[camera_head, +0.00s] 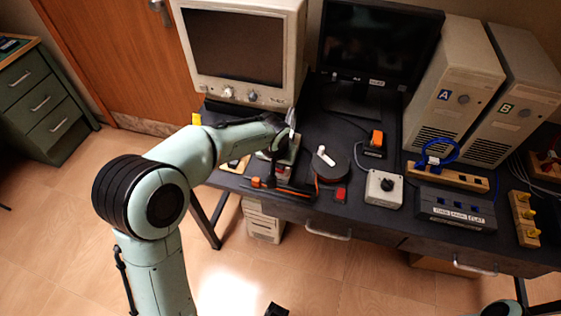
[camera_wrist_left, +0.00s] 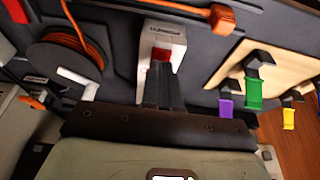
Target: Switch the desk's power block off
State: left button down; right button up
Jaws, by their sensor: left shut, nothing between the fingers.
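In the left wrist view, a pale grey block (camera_wrist_left: 168,33) with a small dark label and a red switch (camera_wrist_left: 160,55) lies straight ahead of my left gripper (camera_wrist_left: 158,68). It looks like the power block. The shut, empty fingertips are close to the red switch and partly cover it; I cannot tell whether they touch it. In the head view the left gripper (camera_head: 279,143) is over the desk in front of the CRT monitor, and the block (camera_head: 291,148) is partly hidden behind it. The switch's position cannot be read.
A cable reel (camera_wrist_left: 62,62) with a white crank handle stands beside the block. The CRT monitor (camera_head: 248,84) is behind; a grey dial box (camera_head: 384,188) is to the right.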

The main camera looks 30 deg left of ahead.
pick_arm(q)
notch_tip(320, 180, up, 3)
jog(key=shift+w+p, duration=0.15)
jog(key=shift+p, duration=0.5)
jog(key=v, duration=1)
jog(key=shift+s, duration=0.25)
pick_arm(e)
jog(key=v, duration=0.2)
jog(key=shift+r, duration=0.3)
pick_arm(q)
jog(key=shift+f, duration=0.15)
pick_arm(e)
jog(key=shift+c, duration=0.3)
